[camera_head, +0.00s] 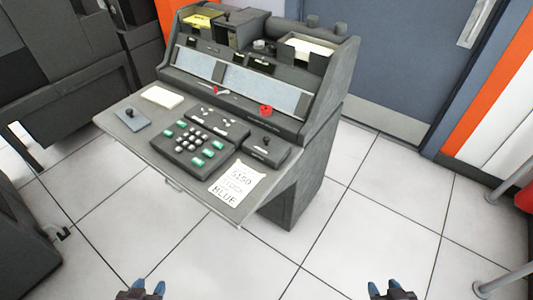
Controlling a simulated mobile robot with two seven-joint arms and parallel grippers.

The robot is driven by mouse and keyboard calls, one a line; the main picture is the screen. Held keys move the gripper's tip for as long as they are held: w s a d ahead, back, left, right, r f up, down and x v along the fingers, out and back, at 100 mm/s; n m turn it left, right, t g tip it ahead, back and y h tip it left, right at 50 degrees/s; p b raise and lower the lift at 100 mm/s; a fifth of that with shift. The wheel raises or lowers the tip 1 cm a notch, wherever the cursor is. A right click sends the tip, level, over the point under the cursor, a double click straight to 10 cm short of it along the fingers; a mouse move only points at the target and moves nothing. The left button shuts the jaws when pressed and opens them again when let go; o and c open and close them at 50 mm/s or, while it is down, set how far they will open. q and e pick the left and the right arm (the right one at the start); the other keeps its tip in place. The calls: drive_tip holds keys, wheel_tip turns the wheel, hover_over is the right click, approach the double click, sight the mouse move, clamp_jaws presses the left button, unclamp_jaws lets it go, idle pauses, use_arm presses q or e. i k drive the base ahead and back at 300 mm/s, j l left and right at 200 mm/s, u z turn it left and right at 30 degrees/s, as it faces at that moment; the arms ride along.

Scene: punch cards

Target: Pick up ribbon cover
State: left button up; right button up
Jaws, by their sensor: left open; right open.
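A dark grey punch card machine (323,160) stands on the tiled floor in the camera_head view. I cannot tell for sure which part is the ribbon cover. A dark box-shaped part (232,30) sits on the machine's top, left of centre. A small blue-grey plate with a black knob (131,119) lies at the left of the desk surface. My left gripper (148,288) is open and empty at the bottom edge, left of centre. My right gripper (385,289) is open and empty at the bottom edge, right of centre. Both are well apart from the machine.
The desk (209,189) holds a keypad block (190,149), a card stack (162,97) and a paper note (237,184). A red knob (265,111) is on the front panel. Dark machinery stands at the left. A blue-grey door (408,55) is behind. The floor in front is clear.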

sight(271, 151)
drive_tip(key=k+j+u, duration=0.1)
drive_tip(key=k+u, duration=0.4)
drive_tip(key=l+u, duration=0.15)
drive_tip(key=u, duration=1.1)
drive_tip(key=i+l, duration=0.1)
drive_tip(key=l, duration=1.75)
drive_tip(key=i, duration=0.05)
